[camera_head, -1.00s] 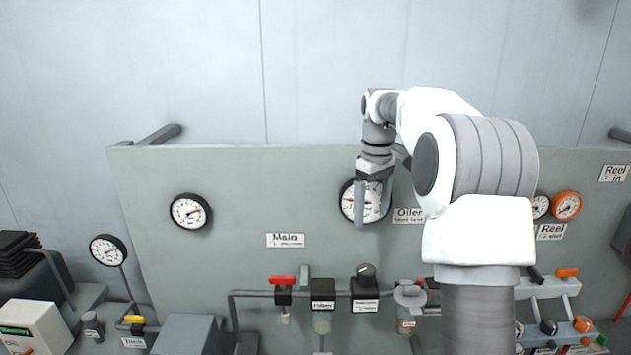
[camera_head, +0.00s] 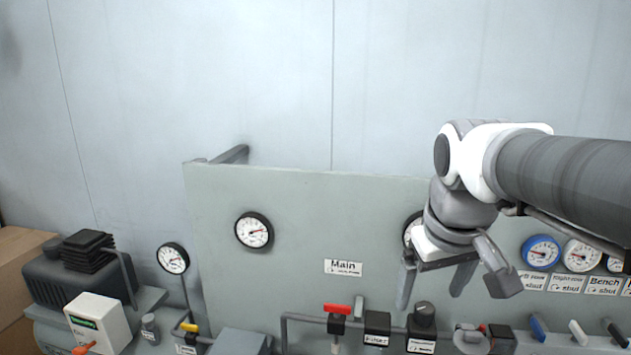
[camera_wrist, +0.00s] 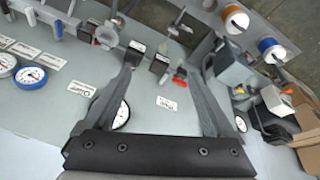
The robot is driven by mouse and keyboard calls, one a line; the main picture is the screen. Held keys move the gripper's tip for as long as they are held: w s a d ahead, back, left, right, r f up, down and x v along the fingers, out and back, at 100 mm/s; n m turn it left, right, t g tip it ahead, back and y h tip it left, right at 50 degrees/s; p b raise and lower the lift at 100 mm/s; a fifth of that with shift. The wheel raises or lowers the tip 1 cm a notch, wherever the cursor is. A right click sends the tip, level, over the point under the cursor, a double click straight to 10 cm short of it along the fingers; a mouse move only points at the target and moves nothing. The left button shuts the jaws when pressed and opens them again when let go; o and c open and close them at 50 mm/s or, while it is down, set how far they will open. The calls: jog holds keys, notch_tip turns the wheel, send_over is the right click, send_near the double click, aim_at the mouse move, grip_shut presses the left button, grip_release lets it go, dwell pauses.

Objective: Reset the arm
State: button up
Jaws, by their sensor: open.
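My gripper (camera_head: 433,286) is open and empty in the head view, its fingers pointing down in front of the grey panel (camera_head: 300,205). It overlaps a partly hidden round gauge (camera_head: 409,229), right of the "Main" label (camera_head: 343,267). My arm reaches in from the right edge, bent at the wrist. The wrist view also shows my gripper (camera_wrist: 172,62), fingers spread with nothing between them but the panel fittings beyond. I cannot tell the exact gap between the fingers and the panel.
Below are a red-handled valve (camera_head: 339,309), a black knob (camera_head: 424,309) and a blue-handled valve (camera_head: 537,327). Gauges, including a blue-rimmed one (camera_head: 541,252), line the right. A white box (camera_head: 98,322) and cardboard box (camera_head: 18,275) stand left. The upper wall area is clear.

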jog(key=s+a+f+m+t, duration=0.1)
jog(key=s+f, duration=0.4)
jog(key=s, duration=0.5)
jog(key=shift+s+a+f+m+t+y, duration=0.2)
jog(key=shift+a+f+m+t+y, duration=0.1)
jog(key=shift+a+m+t, duration=0.15)
jog(key=shift+r, duration=0.1)
jog(key=shift+c, duration=0.2)
